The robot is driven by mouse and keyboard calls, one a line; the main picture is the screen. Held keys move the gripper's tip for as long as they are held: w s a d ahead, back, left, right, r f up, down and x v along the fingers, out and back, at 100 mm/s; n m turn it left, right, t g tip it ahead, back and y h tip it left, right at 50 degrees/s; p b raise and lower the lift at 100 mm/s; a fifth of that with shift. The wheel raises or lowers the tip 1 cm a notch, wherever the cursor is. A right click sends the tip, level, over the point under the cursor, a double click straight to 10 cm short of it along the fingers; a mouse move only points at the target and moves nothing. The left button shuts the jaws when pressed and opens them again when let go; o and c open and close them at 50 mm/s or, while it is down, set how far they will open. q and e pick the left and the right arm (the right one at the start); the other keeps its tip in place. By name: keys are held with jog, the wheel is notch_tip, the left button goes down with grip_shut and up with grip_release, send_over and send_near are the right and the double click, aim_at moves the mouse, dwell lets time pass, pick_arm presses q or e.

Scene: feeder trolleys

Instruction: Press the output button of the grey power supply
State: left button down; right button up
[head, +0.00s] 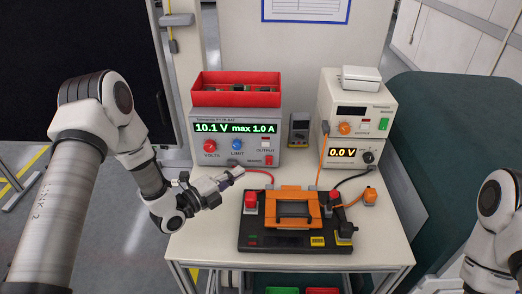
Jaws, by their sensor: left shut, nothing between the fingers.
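The grey power supply (222,140) stands at the back left of the trolley top. Its green display (235,127) reads 10.1 V max 1.0 A. A red VOLTS knob (210,145) and a blue LIMIT knob (237,145) are on its front. The output button (266,150) is small, under the OUTPUT label at the right of the front. My left gripper (236,172) is shut and empty, in front of the supply's lower edge, left of and below the button. My right arm shows at the right edge; its gripper is out of view.
A red bin (236,89) sits on the supply. A black and orange test fixture (293,243) lies in front, with red, orange and black leads. A handheld meter (299,129) and a cream instrument stack (354,115) stand to the right. A dark green trolley is beyond.

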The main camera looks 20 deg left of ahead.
pick_arm(q)
jog(key=p, duration=0.3)
send_near(269, 145)
jog(key=w+d, duration=0.1)
jog(key=d, duration=0.3)
jog(key=w, duration=0.3)
jog(key=shift+w+a+r+p, duration=0.2)
jog(key=shift+w+a+p, duration=0.15)
jog(key=shift+w+p, duration=0.05)
jog(key=shift+w+a+f, duration=0.1)
jog(key=shift+w, duration=0.2)
